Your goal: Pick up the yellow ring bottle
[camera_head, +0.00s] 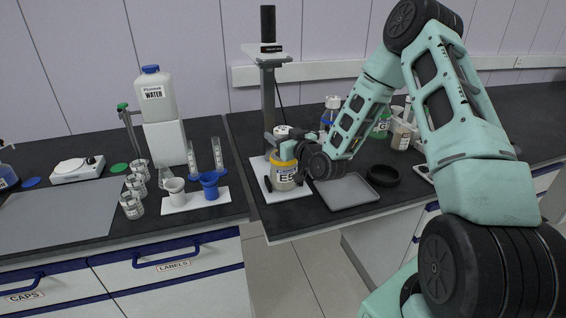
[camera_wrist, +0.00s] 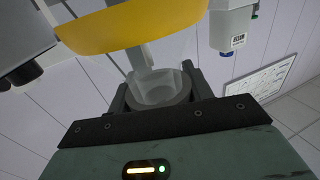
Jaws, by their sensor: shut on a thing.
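The yellow ring bottle (camera_head: 285,176) is a clear jar with a yellow band and an "E5" label. It looks upright at the white base plate of the black-columned stand; I cannot tell whether it touches the plate. My gripper (camera_head: 287,149) reaches it from the right and is shut on its upper part. In the wrist view the yellow ring (camera_wrist: 135,25) is large and close at the top. My gripper (camera_wrist: 157,92) shows there below the ring, with a translucent part between its fingers. The arm hides some of the bottle's right side.
The stand's column (camera_head: 268,100) rises just behind the bottle. A grey tray (camera_head: 346,192) and a black ring (camera_head: 383,176) lie to the right. Several bottles stand behind my arm.

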